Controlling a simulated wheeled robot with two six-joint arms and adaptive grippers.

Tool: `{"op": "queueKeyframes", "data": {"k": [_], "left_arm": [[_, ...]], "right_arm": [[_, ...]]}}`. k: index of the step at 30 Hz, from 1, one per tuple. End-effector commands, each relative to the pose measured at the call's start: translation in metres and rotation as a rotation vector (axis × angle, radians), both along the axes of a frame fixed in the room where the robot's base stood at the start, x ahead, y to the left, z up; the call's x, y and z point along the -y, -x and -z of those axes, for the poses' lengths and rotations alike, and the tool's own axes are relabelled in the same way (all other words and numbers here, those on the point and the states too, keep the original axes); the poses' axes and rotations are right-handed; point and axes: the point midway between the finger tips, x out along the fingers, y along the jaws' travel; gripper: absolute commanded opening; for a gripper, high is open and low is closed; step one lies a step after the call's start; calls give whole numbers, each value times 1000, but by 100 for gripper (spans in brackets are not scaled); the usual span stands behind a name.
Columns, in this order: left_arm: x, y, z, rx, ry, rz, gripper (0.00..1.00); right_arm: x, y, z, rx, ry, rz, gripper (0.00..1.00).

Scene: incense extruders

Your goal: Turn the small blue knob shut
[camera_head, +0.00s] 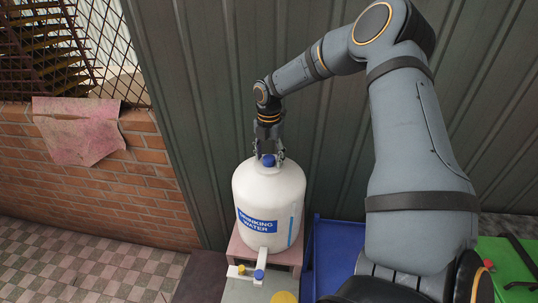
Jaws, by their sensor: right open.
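A white drinking water jug (262,188) stands upright with a blue cap (268,160) on top. Below its front is a white pipe fitting (250,272) with a small blue knob (259,275) at its right and a small yellow knob (241,269) at its left. My right gripper (268,157) points down at the jug's top, open, with its fingers at either side of the blue cap. I cannot tell whether they touch it. The small blue knob is apart from the gripper, lower in the picture. My left gripper is not in view.
The jug rests on a pinkish stand (294,256). A blue container (335,250) is to its right and a green surface (505,265) lies far right. A corrugated metal wall (215,100) is close behind. A yellow round thing (284,297) shows at the bottom edge.

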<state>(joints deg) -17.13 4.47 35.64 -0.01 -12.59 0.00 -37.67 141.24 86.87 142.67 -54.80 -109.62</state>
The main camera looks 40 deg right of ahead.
Motion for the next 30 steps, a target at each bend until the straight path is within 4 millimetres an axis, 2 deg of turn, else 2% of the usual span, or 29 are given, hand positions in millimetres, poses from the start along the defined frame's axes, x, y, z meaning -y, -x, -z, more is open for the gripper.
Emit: {"op": "queueKeyframes", "data": {"k": [1, 2, 13, 23, 30], "left_arm": [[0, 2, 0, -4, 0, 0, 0], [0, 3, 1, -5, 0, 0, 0], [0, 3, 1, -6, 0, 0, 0], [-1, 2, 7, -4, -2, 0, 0], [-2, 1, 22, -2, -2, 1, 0]], "right_arm": [[0, 0, 0, 0, 0, 0, 61], [0, 0, 0, 0, 0, 0, 57], [0, 0, -1, 0, 0, 0, 7], [0, 0, 1, 1, 1, 50, 7], [0, -1, 2, 3, 0, 207, 7]]}}
